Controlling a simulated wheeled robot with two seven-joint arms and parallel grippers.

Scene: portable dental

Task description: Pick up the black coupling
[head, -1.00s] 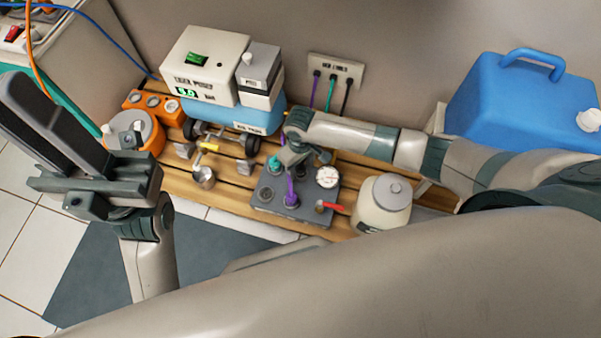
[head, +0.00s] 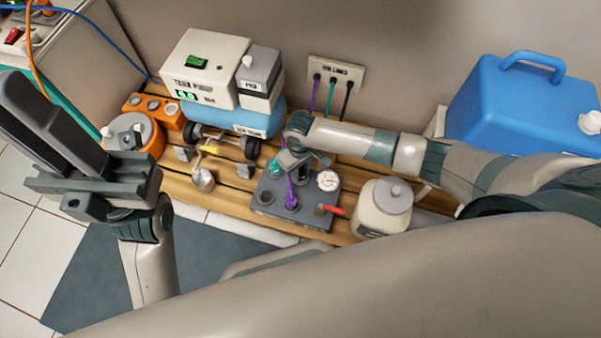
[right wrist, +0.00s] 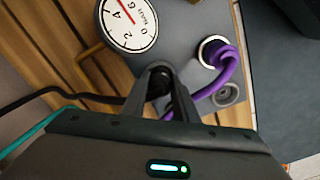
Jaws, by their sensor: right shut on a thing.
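My right gripper (right wrist: 165,95) is over the grey manifold block (right wrist: 190,18), its fingers shut on the black coupling (right wrist: 160,88), which shows only partly between them in the right wrist view. A black hose (right wrist: 45,93) runs off to the left of the fingers there. In the head view my right gripper (head: 300,174) is above the same block (head: 278,212) and hides the coupling; whether the coupling is seated or lifted is unclear. My left gripper (head: 45,125) is empty and away from the bench at the left; its finger gap is hard to judge.
The block carries a purple hose (right wrist: 228,70) close beside the fingers, a round gauge (right wrist: 130,22), a teal coupling (head: 274,168) and a red lever (head: 334,210). A cream jar (head: 382,212) stands to the right. A white-grey unit (head: 205,68) stands behind left.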

